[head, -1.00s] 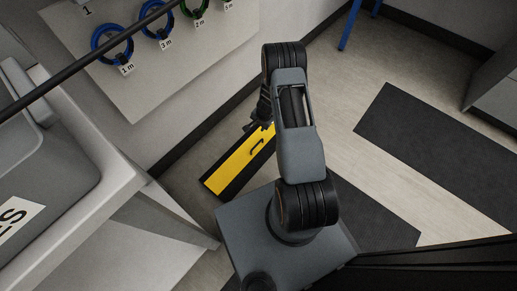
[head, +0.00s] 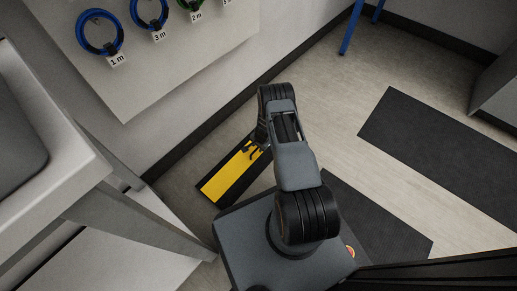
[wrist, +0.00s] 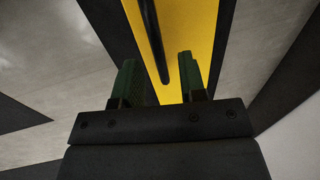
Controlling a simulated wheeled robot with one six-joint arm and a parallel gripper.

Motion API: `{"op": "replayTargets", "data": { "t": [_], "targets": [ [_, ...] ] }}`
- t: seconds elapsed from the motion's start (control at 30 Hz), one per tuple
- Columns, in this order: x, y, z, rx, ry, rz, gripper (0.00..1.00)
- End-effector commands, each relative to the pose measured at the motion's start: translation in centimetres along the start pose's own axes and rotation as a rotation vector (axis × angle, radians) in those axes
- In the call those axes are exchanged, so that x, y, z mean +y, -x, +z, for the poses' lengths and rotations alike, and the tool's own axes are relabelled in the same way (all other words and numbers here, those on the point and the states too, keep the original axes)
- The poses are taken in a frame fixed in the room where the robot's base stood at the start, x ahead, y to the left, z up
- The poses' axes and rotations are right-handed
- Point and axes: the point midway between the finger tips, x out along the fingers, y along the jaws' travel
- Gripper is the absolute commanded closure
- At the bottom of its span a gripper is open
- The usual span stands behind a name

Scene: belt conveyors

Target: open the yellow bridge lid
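The yellow bridge lid (head: 226,178) lies flat on a black frame on the floor, left of my arm in the head view. It also shows in the wrist view (wrist: 190,50) as a yellow strip with black borders. A dark bar handle (wrist: 152,40) stands on the lid. My gripper (wrist: 164,80) is open, with its two green-padded fingers apart. The handle's near end shows between the fingertips, apart from both pads as far as I can see. In the head view my gripper (head: 255,150) is over the lid's far part and hides most of the handle.
A wall board (head: 150,70) with several coiled cables hangs above the lid. A grey machine on legs (head: 130,200) stands at the left. Dark mats (head: 440,150) lie on the floor at the right, with bare floor between them.

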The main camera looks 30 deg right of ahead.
Motion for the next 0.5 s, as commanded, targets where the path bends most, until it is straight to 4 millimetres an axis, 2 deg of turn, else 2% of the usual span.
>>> {"op": "replayTargets", "data": {
  "t": [0.13, 0.5],
  "targets": [
    [0.02, -0.98, 0.02, 0.000, 0.002, 0.000, 0.62],
    [-0.03, -1.11, 0.02, 0.000, 0.002, 0.000, 0.63]
  ]
}}
